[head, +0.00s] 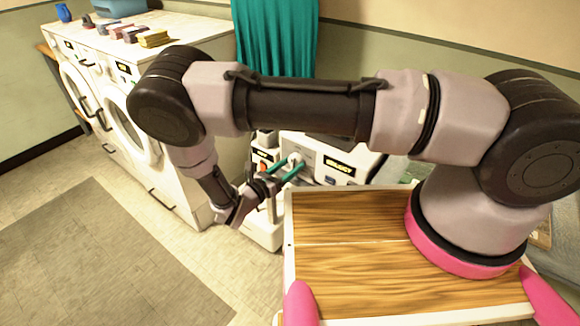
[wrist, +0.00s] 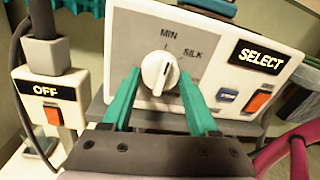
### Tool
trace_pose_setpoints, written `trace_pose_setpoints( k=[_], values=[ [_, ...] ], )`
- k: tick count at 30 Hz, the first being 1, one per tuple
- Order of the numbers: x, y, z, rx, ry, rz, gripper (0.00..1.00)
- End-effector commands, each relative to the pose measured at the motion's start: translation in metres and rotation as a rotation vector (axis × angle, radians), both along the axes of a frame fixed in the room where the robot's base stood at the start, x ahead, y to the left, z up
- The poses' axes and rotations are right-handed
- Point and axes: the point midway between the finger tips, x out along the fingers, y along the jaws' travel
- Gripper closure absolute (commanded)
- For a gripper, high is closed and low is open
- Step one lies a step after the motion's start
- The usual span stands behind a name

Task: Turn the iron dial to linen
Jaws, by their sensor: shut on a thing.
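The iron dial (wrist: 160,72) is a white round knob on a pale panel (wrist: 215,60), which also shows in the head view (head: 306,158). Its raised grip stands nearly upright, tilted slightly right at the top. MIN is printed above the dial and SILK to the upper right. No linen label is visible; the fingers hide part of the panel. My gripper (wrist: 160,82) has two teal fingers, one on each side of the dial, shut on it. In the head view, my gripper (head: 282,167) reaches to the panel front.
A SELECT label (wrist: 262,58) and an orange switch (wrist: 258,102) sit right of the dial. A box marked OFF (wrist: 47,95) with its own switch stands at the left. White washing machines (head: 135,110) line the left wall. The floor mat (head: 100,255) is clear.

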Motion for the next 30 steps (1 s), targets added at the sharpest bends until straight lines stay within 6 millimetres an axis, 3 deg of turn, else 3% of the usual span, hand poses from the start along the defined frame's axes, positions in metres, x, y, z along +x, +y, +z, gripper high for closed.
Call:
trace_pose_setpoints(
  k=[30],
  values=[
    [0.0004,0.002,0.003,0.692,-0.539,0.002,0.96]
  ],
)
